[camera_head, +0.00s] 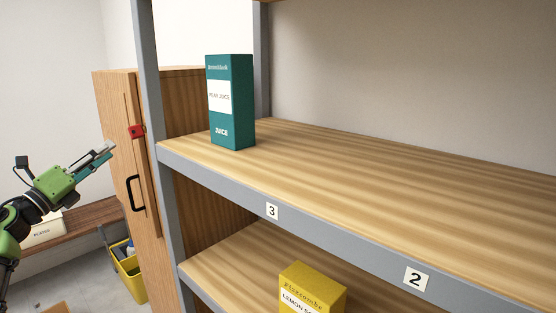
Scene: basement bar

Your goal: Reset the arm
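My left arm comes in from the left edge in the camera_head view. Its gripper (103,155) points up and to the right, in front of the wooden cabinet and left of the shelf's grey post. The fingers are seen small and from the side, so I cannot tell whether they are open or shut. No held object can be made out. My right gripper is not in view.
A teal juice carton (231,103) stands upright on the shelf board (400,195). A yellow lemon box (313,288) stands on the board below. The wooden cabinet (117,110) stands left of the shelf. A yellow bucket (128,273) is on the floor.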

